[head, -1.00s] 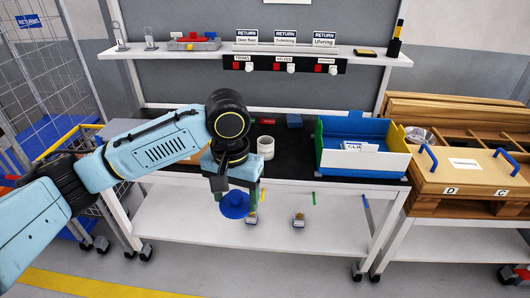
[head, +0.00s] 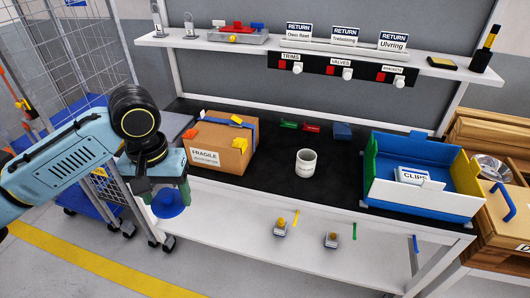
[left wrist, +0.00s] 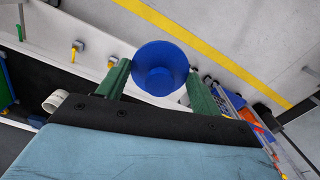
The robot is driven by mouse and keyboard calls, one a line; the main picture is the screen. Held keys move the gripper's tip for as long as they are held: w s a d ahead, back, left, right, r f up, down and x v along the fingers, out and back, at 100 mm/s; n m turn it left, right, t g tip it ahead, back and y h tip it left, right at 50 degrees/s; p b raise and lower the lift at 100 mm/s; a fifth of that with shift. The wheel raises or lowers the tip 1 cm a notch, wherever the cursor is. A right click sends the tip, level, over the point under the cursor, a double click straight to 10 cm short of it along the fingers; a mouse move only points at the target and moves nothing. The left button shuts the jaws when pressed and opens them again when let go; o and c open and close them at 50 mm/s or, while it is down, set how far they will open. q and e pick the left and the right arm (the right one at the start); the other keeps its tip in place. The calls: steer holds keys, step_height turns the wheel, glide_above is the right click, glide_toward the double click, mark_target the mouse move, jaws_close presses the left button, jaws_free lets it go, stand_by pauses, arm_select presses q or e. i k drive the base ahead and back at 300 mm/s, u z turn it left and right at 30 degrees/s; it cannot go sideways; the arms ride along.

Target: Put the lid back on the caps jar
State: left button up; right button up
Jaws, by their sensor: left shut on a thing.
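The blue round lid (head: 168,204) is in my left gripper (head: 166,190), out in front of the table's left end, below the tabletop level in the head view. In the left wrist view the lid (left wrist: 160,55) sits between the two green fingers of the gripper (left wrist: 158,72), its round knob facing the camera. The white jar (head: 307,163) stands upright with an open top on the black tabletop, well to the right of the gripper and apart from it. The jar also shows at the left of the left wrist view (left wrist: 54,101). My right gripper is not in view.
A cardboard box (head: 216,150) marked FRAGILE stands between the gripper and the jar. A blue, white and yellow CLIPS bin (head: 422,195) is right of the jar. A shelf (head: 330,52) runs above. Black tabletop (head: 262,182) in front of the jar is clear.

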mark_target(306, 158)
steer(key=z, duration=0.05)
steer(key=i, duration=0.95)
steer(key=z, duration=0.5)
